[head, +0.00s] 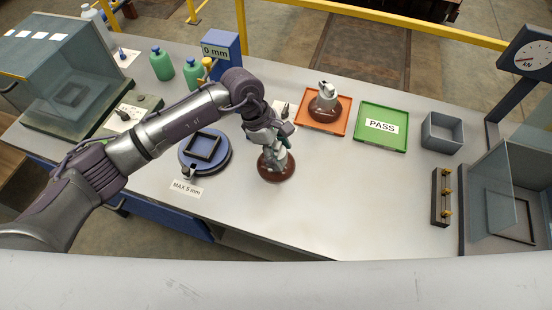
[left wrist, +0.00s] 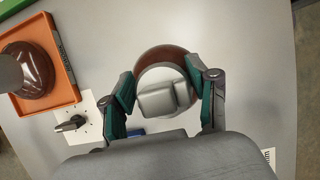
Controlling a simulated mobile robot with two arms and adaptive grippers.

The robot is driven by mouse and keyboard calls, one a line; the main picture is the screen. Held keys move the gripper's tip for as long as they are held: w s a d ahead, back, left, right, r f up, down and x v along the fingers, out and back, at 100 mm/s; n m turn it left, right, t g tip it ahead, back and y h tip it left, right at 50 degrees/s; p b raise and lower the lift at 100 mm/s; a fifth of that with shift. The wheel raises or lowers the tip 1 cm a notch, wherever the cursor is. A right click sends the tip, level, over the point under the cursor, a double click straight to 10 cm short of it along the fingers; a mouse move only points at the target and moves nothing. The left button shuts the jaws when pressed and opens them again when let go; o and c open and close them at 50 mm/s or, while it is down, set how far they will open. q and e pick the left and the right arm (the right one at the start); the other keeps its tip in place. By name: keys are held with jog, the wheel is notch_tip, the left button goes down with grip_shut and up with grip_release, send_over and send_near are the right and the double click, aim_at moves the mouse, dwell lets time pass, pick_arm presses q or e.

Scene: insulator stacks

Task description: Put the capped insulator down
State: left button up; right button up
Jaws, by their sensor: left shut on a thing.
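My left gripper (head: 279,142) is shut on the metal cap of a brown capped insulator (head: 277,170). The insulator is upright over bare table right of the blue round plate; I cannot tell whether its base touches the tabletop. In the left wrist view the fingers (left wrist: 165,100) flank the grey cap, with the insulator's brown rim (left wrist: 160,56) showing behind it. A second brown insulator with a grey cap (head: 325,103) stands in the orange tray (head: 303,121); it also shows in the left wrist view (left wrist: 32,75). My right gripper is not in view.
The blue round plate (head: 222,165) has a "MAX 5 mm" card (head: 186,189) in front. A green PASS tray (head: 381,142) is empty. A grey bin (head: 441,132), a rack with brass pegs (head: 440,198) and a clear-walled booth (head: 490,200) stand right. The table's front middle is clear.

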pick_arm(q)
grip_shut()
jog(key=shift+w+r, duration=0.1)
jog(key=shift+r, duration=0.05)
jog(key=shift+r, duration=0.1)
